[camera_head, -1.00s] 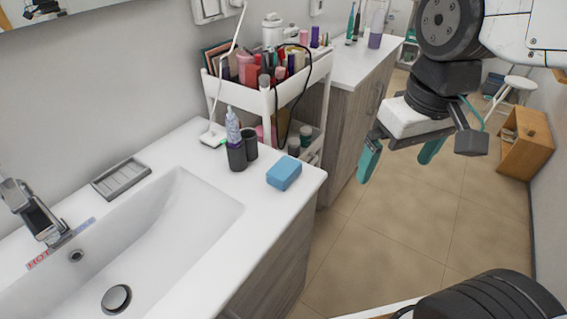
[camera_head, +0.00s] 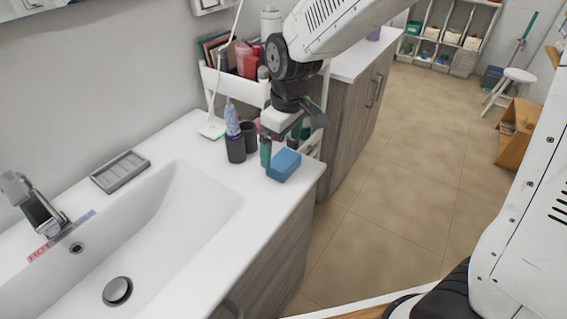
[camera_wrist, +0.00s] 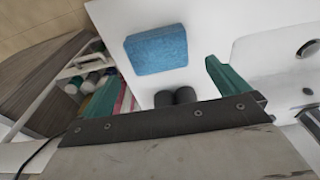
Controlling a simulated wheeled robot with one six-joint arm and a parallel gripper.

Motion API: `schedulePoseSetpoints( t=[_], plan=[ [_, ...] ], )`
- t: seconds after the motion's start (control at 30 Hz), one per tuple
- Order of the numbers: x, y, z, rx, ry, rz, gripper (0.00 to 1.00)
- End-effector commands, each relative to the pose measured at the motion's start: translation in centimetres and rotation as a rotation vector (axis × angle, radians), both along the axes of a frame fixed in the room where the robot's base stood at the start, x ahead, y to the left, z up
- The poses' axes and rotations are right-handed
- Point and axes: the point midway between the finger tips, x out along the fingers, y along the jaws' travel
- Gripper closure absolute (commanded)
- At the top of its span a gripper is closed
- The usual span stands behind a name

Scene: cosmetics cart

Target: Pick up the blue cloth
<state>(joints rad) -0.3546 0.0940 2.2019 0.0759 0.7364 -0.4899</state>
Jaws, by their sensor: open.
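The blue cloth (camera_head: 284,165) is a small folded block lying on the white counter near its right front corner. In the wrist view the cloth (camera_wrist: 156,50) lies beyond the fingertips, between the two fingers' directions. My gripper (camera_head: 284,146) is open and empty, with green fingers, just above and behind the cloth. In the wrist view its fingers (camera_wrist: 158,85) are spread wide, with nothing between them but counter and dark cups farther below. In the head view the far finger is mostly hidden.
Two dark cups (camera_head: 236,148), one holding a tube, stand left of the cloth. The sink (camera_head: 150,235) and soap dish (camera_head: 120,172) are further left. A white cart (camera_head: 232,88) full of cosmetics stands behind my gripper. The counter's right edge is close to the cloth.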

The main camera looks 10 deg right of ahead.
Motion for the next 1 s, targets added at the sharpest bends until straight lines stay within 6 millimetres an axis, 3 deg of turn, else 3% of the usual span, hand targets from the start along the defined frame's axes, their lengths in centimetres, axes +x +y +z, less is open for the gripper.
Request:
schedulePoseSetpoints(
  t=[0.3, 0.63, 0.8, 1.0],
  plan=[
    [-0.1, -0.4, -4.5, -0.002, 0.004, -0.001, 0.0],
    [0.0, -0.3, -5.2, -0.001, 0.001, -0.001, 0.0],
    [0.0, -0.3, -5.2, -0.001, 0.001, -0.002, 0.45],
    [0.0, -0.4, -5.1, 0.0, 0.0, -0.002, 0.45]
  ],
)
